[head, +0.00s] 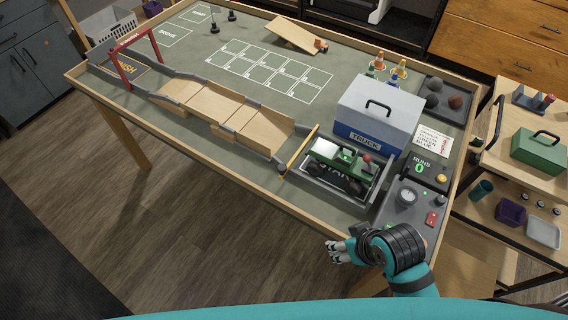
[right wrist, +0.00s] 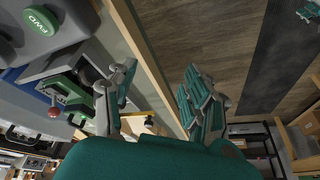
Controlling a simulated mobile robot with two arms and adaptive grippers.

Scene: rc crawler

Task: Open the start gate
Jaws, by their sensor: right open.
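The start gate is a thin yellow bar (head: 298,152) across the track in the head view, between the wooden course and the START bay. The green crawler (head: 325,151) sits in the bay just behind the bar. A grey control panel (head: 391,220) with a dial, a red switch and other knobs stands to the right of the bay. My right gripper (head: 338,252) is off the table's front edge, below the bay and apart from the gate. The right wrist view shows its fingers (right wrist: 160,95) spread and empty. My left gripper is out of view.
A blue and grey TRUCK box (head: 375,115) stands behind the bay. Wooden ramps (head: 215,105) lead left to the red finish arch (head: 125,60).

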